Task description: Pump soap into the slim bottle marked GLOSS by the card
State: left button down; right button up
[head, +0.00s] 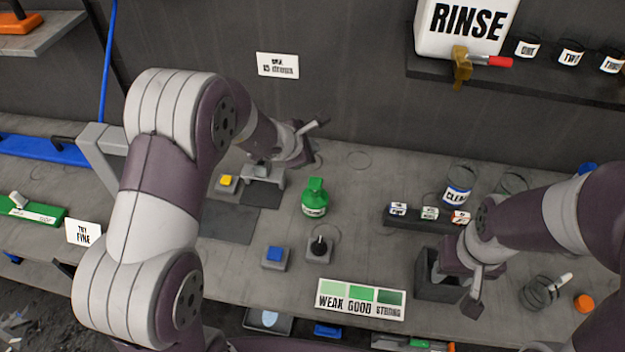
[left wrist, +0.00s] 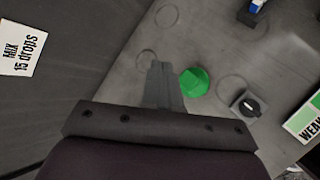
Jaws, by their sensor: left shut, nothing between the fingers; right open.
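A green bottle (head: 315,200) with a pale label stands in the middle of the bench; the label is too small to read. Its top also shows in the left wrist view (left wrist: 194,82), just right of my left fingers. My left gripper (head: 312,135) is shut and empty, above and behind the bottle, near the wall; its closed fingers also show in the left wrist view (left wrist: 161,72). A WEAK, GOOD, STRONG colour card (head: 360,299) lies at the front edge. My right gripper (head: 486,288) is open and empty by a dark box (head: 437,284). I cannot make out a bottle marked GLOSS.
A black knob (head: 319,246), a blue button (head: 274,256) and a yellow button (head: 226,182) sit around the bottle. Small labelled blocks and a CLEAR jar (head: 457,186) stand right. A glass jar (head: 538,291) is front right. A RINSE tank (head: 465,28) is on the shelf.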

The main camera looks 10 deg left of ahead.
pick_arm(q)
jog(key=d+f+b, duration=0.1)
jog(key=f, duration=0.1)
jog(key=b, duration=0.5)
send_over(314, 184)
notch_tip(314, 184, down, 6)
jog(key=shift+a+r, duration=0.15)
jog(key=shift+d+f+b, duration=0.2)
jog(key=shift+f+b, duration=0.2)
jog(key=shift+b, duration=0.1)
jog(key=shift+a+f, duration=0.1)
pick_arm(e)
notch_tip(314, 184, down, 7)
jog(key=shift+d+f, duration=0.15)
jog(key=shift+d, duration=0.25)
jog(key=shift+s, duration=0.1)
jog(key=shift+f, duration=0.1)
pick_arm(q)
jog(key=shift+f+b, duration=0.4)
jog(key=shift+b, duration=0.35)
pick_arm(e)
jog(key=shift+f, duration=0.55)
